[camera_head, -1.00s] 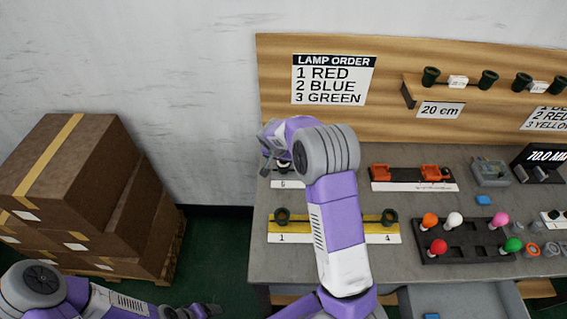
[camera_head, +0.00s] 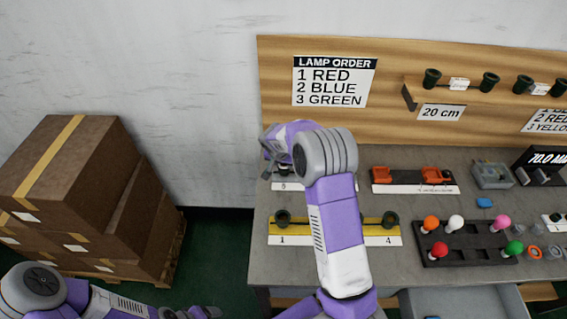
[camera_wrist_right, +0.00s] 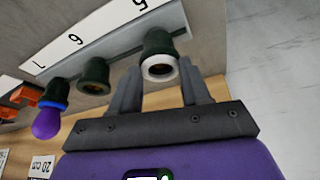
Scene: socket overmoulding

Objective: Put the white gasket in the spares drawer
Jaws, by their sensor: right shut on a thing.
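The white gasket (camera_wrist_right: 159,68) is a white ring around the mouth of a dark green socket (camera_wrist_right: 158,45) in the right wrist view. The socket stands on a grey rail beside the number 5. My right gripper (camera_wrist_right: 160,78) has one finger on each side of the ring and is shut on it. In the head view my right gripper (camera_head: 275,165) is at the back left of the bench, largely hidden by its own wrist. My left gripper (camera_head: 205,312) is low at the bottom edge, away from the bench; its fingers are unclear. A grey open drawer (camera_head: 465,302) shows below the bench's front edge; its label is not visible.
In the right wrist view another green socket (camera_wrist_right: 95,78) and a purple lamp (camera_wrist_right: 47,122) share the rail. A yellow rail (camera_head: 345,222) with sockets lies in front of my right gripper. A black lamp rack (camera_head: 465,250) stands at right. Boxes (camera_head: 75,190) stand left of the bench.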

